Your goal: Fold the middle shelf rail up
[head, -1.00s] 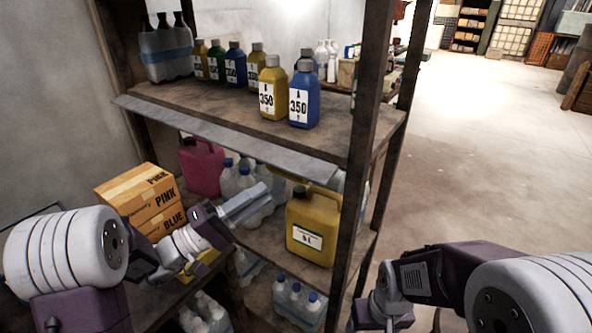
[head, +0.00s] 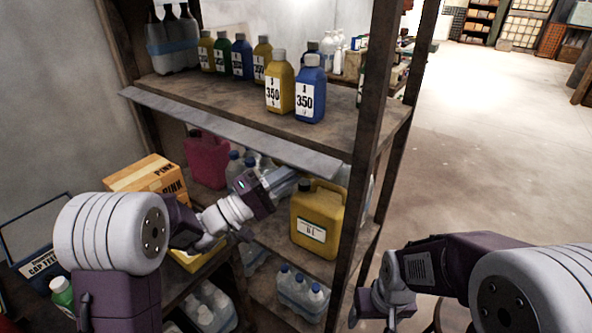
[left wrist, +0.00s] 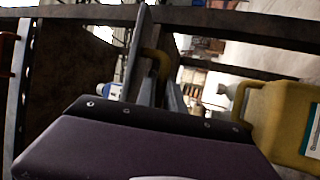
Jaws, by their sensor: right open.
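The middle shelf rail (head: 230,130) is a long grey metal strip along the front edge of the shelf with the bottles. It slopes outward and down from that edge. My left gripper (head: 282,180) is just below the right half of the rail, in front of the lower shelf's jugs, pointing right. Whether it touches the rail I cannot tell. In the left wrist view its grey fingers (left wrist: 158,85) point ahead, and their gap is unclear. My right gripper (head: 368,308) is open and empty, low and right of the shelf's front post.
Yellow (head: 280,88) and blue (head: 310,92) bottles stand on the middle shelf. A yellow jug (head: 316,222) stands close right of my left gripper. The wooden front post (head: 362,165) rises beyond it. The floor (head: 490,150) at right is clear.

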